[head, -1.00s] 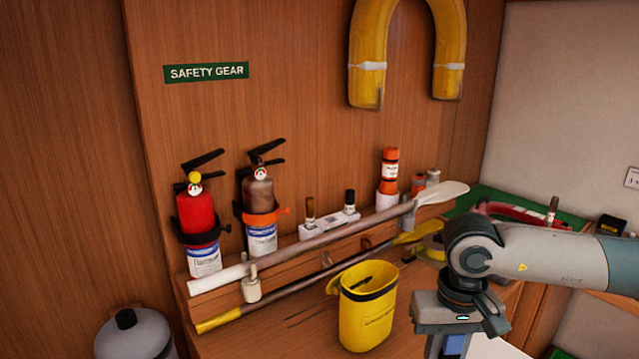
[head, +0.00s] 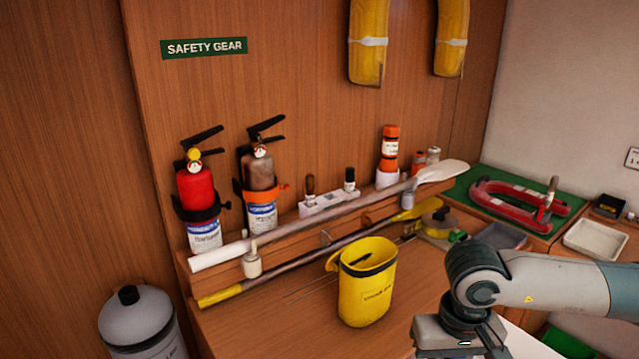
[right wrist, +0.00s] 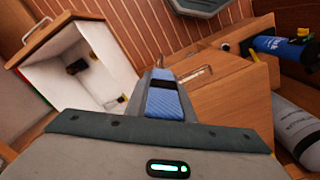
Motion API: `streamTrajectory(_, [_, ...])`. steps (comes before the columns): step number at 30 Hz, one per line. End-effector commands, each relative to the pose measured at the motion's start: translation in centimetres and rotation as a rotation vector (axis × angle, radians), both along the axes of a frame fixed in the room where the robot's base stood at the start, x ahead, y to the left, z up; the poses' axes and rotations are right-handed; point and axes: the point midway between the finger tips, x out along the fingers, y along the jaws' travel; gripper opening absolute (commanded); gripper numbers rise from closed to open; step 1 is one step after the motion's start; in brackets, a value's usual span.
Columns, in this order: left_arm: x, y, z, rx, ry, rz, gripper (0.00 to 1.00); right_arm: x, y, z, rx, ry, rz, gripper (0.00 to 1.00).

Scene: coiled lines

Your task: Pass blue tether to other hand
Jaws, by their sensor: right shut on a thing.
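The blue tether (right wrist: 166,103) shows in the right wrist view as a ribbed blue strap with a dark band across it. My right gripper (right wrist: 165,85) is shut on it. The rest of the tether is hidden or outside the picture. In the head view my right arm comes in from the right, and its wrist is at the bottom edge. Its fingers and the tether are cut off below that edge. My left gripper is in neither current view.
A yellow bucket-like bag (head: 368,295) stands on the wooden bench, left of my right wrist. A red clamp-like object (head: 510,205) lies on a green mat at right.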

Motion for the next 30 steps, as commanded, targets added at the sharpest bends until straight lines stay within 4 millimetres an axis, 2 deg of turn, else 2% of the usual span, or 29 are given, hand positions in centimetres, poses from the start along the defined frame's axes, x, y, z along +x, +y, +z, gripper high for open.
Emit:
streamTrajectory(5, [0.0, 0.0, 0.0, 0.0, 0.0, 0.0, 1.0, -0.5, 0.0, -0.5, 0.003, -0.003, -0.001, 0.0])
streamTrajectory(22, [0.0, 0.0, 0.0, 0.0, -0.001, 0.0, 1.0, -0.4, 0.2, -0.5, 0.002, -0.003, 0.0, 0.0])
streamTrajectory(30, [0.0, 0.0, 0.0, 0.0, -0.001, 0.001, 1.0, 0.3, 2.3, -0.2, 0.003, -0.003, 0.018, 0.0])
